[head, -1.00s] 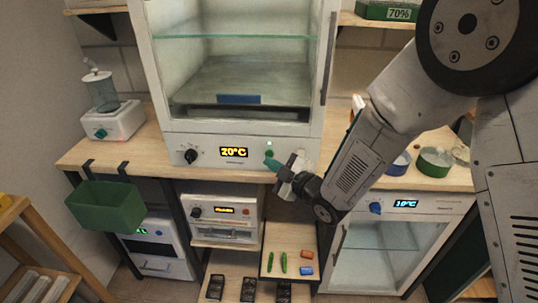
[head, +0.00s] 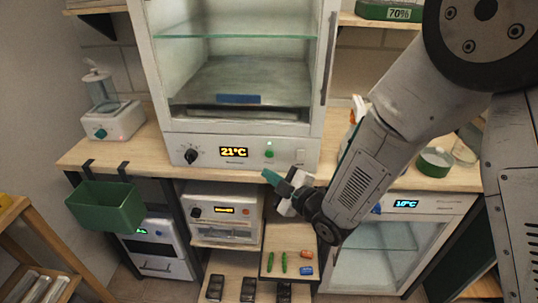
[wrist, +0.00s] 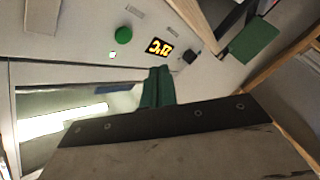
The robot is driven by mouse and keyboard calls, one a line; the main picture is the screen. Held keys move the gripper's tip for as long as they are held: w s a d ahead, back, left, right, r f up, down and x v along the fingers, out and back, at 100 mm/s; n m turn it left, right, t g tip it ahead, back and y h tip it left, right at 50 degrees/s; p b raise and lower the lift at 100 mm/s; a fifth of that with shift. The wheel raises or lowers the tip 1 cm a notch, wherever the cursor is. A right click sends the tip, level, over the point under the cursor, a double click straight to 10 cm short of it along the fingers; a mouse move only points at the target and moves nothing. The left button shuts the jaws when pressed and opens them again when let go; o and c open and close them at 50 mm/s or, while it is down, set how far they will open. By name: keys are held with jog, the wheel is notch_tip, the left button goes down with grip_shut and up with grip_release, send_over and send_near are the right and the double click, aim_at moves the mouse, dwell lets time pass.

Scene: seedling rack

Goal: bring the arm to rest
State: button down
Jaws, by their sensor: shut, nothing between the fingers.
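My gripper (head: 270,176) has green fingers that are shut with nothing between them. In the head view it hangs in front of the bench edge, just below the panel of the white cabinet (head: 172,150). In the wrist view the fingers (wrist: 157,88) point toward that panel, apart from its green button (wrist: 123,35) and lit display (wrist: 159,47). The display (head: 234,152) reads 21°C in the head view, and the green button (head: 269,154) sits to its right. My arm crosses the right side of the head view and hides part of the bench there.
A green bin (head: 105,207) hangs at the bench's left edge. A small white device with a clear jar (head: 103,96) stands on the bench (head: 142,160). Below are a small oven (head: 222,228), a shelf with green and coloured items (head: 290,245), and a 10°C cooler (head: 405,204).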

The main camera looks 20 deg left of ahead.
dwell(0.6)
jog(key=d+f+m+g+h, duration=0.2)
jog(key=d+f+m+h, duration=0.2)
jog(key=d+f+h, duration=0.4)
jog(key=s+d+r+m+g+h, duration=0.2)
jog(key=d+m+h, duration=0.25)
jog(key=d, duration=0.55)
jog(key=s+d+r+m+g+h, duration=0.2)
jog(key=s+d+r+m, duration=1.1)
jog(key=s+d+r, duration=0.9)
jog(key=shift+s+d+r+g, duration=0.35)
jog(key=shift+d+g, duration=0.35)
jog(key=shift+d, duration=0.9)
